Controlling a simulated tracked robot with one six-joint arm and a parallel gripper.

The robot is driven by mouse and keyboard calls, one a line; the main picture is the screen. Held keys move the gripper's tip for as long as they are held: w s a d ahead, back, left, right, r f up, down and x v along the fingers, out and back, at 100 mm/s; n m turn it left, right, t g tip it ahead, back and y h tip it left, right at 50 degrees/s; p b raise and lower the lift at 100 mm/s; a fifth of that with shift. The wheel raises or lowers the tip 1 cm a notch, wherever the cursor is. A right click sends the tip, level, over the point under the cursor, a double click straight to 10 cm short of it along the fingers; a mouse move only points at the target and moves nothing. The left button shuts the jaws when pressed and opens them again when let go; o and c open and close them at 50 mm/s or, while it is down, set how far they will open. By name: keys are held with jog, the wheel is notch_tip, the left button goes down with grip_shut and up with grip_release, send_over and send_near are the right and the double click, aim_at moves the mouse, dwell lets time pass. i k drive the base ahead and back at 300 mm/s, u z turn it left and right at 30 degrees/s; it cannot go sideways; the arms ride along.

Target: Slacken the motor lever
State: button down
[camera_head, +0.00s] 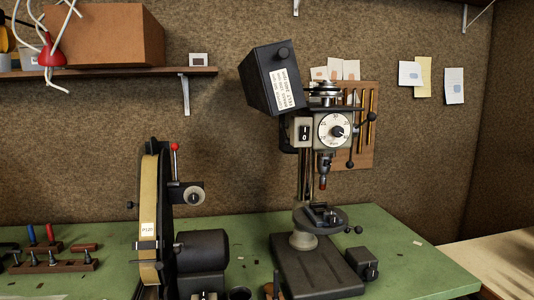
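A bench drill press (310,200) stands on the green bench, with its black belt cover (270,80) tilted up and a stepped pulley (323,88) showing beneath it. Black ball-ended levers (371,117) show at the right of its head, beside a white dial (336,131). A belt sander (152,215) stands to the left, with an upright red-knobbed lever (175,148) and a dark motor housing (203,250). I cannot tell which lever is the motor lever; the drill's motor side is largely hidden behind its head. My gripper is not in view.
The green bench (430,265) is mostly clear at the right. Tools in a wooden rack (55,266) stand at the left. A shelf (110,73) with a brown box (105,35) hangs above. A light wooden surface (505,260) lies at the right.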

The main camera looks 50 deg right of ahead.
aim_at(287, 140)
jog(key=u, duration=0.95)
jog(key=k, duration=1.25)
jog(key=z, duration=1)
jog(key=i, duration=0.95)
jog(key=z, duration=0.1)
